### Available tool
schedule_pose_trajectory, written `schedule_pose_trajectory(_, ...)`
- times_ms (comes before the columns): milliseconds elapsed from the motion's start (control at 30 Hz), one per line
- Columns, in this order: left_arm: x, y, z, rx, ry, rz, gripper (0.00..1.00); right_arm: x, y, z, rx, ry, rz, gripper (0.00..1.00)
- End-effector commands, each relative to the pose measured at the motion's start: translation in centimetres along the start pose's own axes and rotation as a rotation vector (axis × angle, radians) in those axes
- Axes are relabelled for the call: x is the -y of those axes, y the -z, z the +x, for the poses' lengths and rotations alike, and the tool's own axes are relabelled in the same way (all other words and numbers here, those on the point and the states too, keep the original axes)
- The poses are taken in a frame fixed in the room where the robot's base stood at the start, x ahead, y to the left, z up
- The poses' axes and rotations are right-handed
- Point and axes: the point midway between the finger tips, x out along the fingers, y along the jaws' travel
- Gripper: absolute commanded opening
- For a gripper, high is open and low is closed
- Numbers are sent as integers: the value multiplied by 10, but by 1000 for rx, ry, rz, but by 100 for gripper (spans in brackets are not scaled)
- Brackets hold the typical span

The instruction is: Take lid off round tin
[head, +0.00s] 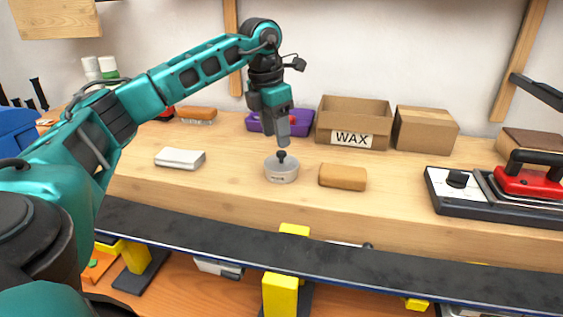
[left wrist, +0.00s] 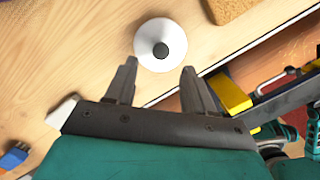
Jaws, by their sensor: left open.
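The round tin (head: 281,174) is light grey and stands upright on the wooden bench, with its lid on. The lid has a dark knob (head: 281,156) at its centre. In the left wrist view the lid (left wrist: 160,32) shows from above as a pale disc around the dark knob (left wrist: 161,49). My left gripper (head: 281,142) points down just above the knob in the head view. In the left wrist view its two fingers (left wrist: 155,85) are spread apart with nothing between them, and the lid lies beyond their tips. My right gripper is not in view.
A tan block (head: 342,177) sits close to the tin's right. A white block (head: 180,158) lies to the left. A purple tray (head: 258,123) and a WAX box (head: 351,108) stand behind. A dark ski or board (head: 330,254) runs along the front.

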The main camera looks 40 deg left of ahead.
Motion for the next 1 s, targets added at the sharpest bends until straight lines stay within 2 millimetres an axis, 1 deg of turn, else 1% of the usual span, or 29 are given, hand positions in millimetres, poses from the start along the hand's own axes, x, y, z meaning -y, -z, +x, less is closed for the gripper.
schedule_pose_trajectory(200, 1, -4, 33, -4, 2, 0, 53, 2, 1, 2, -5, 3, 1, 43)
schedule_pose_trajectory(300, 1, -4, 44, -3, 1, 0, 53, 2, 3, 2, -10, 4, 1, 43)
schedule_pose_trajectory(400, 1, -4, 49, -1, 0, 0, 53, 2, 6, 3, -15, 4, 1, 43)
schedule_pose_trajectory(600, 1, -4, 49, 0, 0, 0, 53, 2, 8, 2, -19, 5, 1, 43)
schedule_pose_trajectory(667, 1, -4, 49, 0, 0, 0, 49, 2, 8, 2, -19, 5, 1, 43)
schedule_pose_trajectory(1000, 1, -5, 49, 0, 0, 1, 16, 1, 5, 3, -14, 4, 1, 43)
